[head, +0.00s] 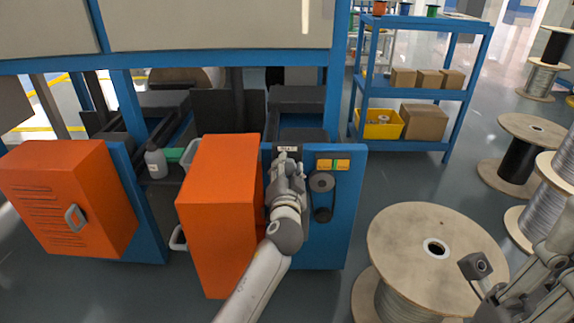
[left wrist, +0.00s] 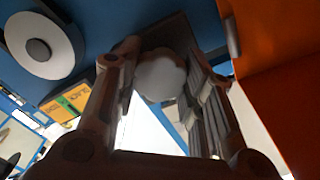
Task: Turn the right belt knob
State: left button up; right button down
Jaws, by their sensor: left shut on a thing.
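The belt knob (left wrist: 160,77) is a pale grey, round knob with a lobed rim on a dark plate. In the left wrist view it sits between the two fingers of my left gripper (left wrist: 170,85), which is shut on it. In the head view my left gripper (head: 287,165) is at the upper part of the blue machine panel (head: 343,215), and hides the knob there. My right gripper (head: 478,268) is only partly seen at the lower right, away from the panel; its finger opening is unclear.
Right of my left gripper are a belt with two dark pulleys (head: 322,182) and a yellow-orange label (head: 333,165). An orange cabinet door (head: 220,215) stands close on the left. A large wooden spool (head: 400,240) is on the floor at the right, with a blue shelf (head: 415,90) behind.

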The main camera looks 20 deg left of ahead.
dwell(0.4)
pick_arm(q)
jog(key=o, duration=1)
jog(key=v, duration=1.2)
